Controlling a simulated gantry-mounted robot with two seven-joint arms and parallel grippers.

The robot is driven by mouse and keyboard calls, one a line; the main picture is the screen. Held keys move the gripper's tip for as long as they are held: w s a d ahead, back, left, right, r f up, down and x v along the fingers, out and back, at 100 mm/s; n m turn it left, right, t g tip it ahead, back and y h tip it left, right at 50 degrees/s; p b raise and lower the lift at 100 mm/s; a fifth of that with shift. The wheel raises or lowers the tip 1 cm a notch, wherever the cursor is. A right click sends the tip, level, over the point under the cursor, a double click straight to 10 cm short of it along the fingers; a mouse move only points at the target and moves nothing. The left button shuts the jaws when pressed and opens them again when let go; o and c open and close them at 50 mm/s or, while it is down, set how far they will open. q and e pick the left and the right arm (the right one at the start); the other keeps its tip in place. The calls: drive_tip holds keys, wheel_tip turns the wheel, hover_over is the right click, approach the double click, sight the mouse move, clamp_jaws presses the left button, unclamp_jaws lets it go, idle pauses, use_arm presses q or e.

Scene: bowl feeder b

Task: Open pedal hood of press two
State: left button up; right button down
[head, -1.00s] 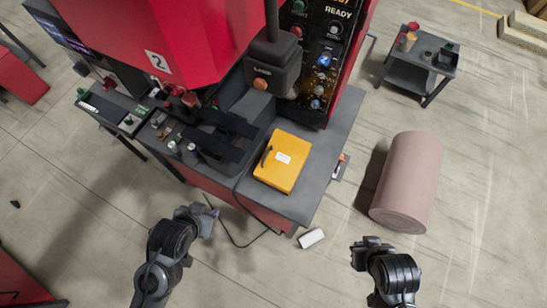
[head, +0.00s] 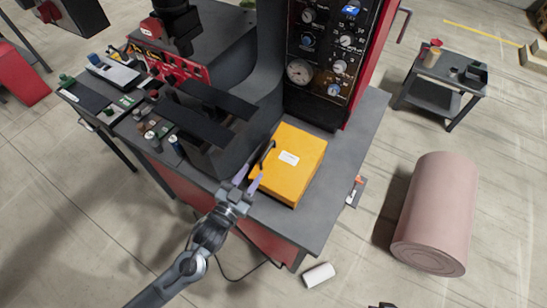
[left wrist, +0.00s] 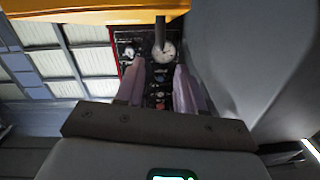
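The pedal hood, a yellow box-like cover (head: 290,165) with a white label, sits down on the grey press table. Its dark bar handle (head: 266,156) is on the hood's left side. My left gripper (head: 249,177) is open at the hood's left edge, its pale purple fingers pointing at the handle. In the left wrist view, the hood's yellow edge (left wrist: 90,12) crosses the top. The handle (left wrist: 160,33) lies in line with the gap between the open fingers (left wrist: 160,75); contact cannot be told. Only a dark bit of my right gripper (head: 382,305) shows at the bottom edge.
The press control panel (head: 325,65) with dials stands behind the hood. Black press parts (head: 205,115) lie close left of my left gripper. A pink roll (head: 435,215) and a small grey cart (head: 440,90) stand on the floor at right. A white roll (head: 318,275) lies in front.

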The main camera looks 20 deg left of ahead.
sight(264, 156)
use_arm(q)
drive_tip(key=w, duration=0.3)
drive_tip(key=w+d, duration=0.1)
drive_tip(key=w, duration=0.3)
drive_tip(key=w+b, duration=0.1)
drive_tip(key=w, duration=0.2)
drive_tip(key=shift+w+d, duration=0.4)
clamp_jaws()
